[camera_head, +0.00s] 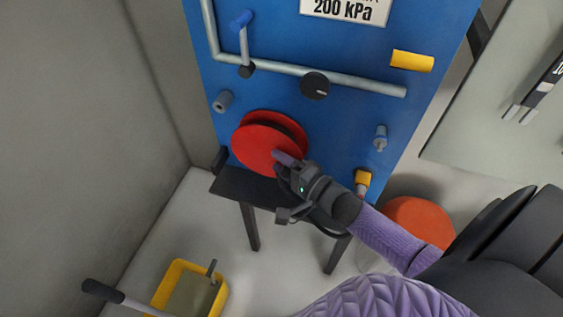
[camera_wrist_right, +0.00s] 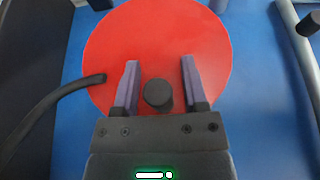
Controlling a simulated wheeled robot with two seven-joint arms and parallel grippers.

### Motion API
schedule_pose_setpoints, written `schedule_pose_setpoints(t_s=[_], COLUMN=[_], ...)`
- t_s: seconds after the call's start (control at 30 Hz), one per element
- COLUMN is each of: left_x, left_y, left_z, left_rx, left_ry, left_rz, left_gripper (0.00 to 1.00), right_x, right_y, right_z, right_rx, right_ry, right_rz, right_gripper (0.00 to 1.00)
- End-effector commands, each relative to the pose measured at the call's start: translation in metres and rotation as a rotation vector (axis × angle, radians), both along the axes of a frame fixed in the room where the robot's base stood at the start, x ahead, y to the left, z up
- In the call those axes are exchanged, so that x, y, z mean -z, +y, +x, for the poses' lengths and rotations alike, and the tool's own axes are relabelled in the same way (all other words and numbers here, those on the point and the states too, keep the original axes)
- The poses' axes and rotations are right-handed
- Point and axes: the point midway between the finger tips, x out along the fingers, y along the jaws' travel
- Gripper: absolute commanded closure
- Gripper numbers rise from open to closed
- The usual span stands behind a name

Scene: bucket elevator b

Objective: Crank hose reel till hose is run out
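The red hose reel (camera_head: 262,145) is mounted on the blue panel, low and left of its middle. My right gripper (camera_head: 287,160) is at the lower right part of the reel's face. In the right wrist view, the red reel disc (camera_wrist_right: 150,40) fills the upper middle. A dark round crank knob (camera_wrist_right: 157,93) sits between the two fingers of my right gripper (camera_wrist_right: 158,75), which are open with gaps on both sides. A black hose (camera_wrist_right: 60,97) meets the disc's left edge in that view. In the head view, my gripper hides the knob. My left gripper is out of view.
A dark bench (camera_head: 240,186) stands below the reel. The blue panel (camera_head: 300,40) carries grey pipes, a black knob (camera_head: 315,86) and a yellow handle (camera_head: 411,61). A yellow bucket (camera_head: 165,284) stands at lower left, and an orange round object (camera_head: 420,218) at right.

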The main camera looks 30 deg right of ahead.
Motion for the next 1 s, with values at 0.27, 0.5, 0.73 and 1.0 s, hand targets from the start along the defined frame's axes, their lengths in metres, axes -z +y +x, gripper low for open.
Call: schedule_pose_setpoints(t_s=[0.27, 0.5, 0.73, 1.0], left_x=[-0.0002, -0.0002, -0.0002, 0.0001], left_y=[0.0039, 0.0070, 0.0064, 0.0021], left_z=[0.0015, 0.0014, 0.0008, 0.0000], left_rx=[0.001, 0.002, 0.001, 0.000], left_ry=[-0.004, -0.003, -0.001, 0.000], left_rz=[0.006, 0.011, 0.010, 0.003], left_gripper=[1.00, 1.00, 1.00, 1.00], right_x=[0.0001, 0.0002, 0.0002, 0.0003], right_y=[-0.0002, -0.0001, -0.0001, 0.0000], right_z=[-0.0003, -0.0004, -0.0004, -0.0004], right_rx=[0.000, 0.000, 0.000, 0.000], right_ry=[0.000, 0.000, 0.000, 0.001], right_rz=[0.000, 0.000, 0.000, 0.000], right_gripper=[1.00, 1.00, 1.00, 1.00])
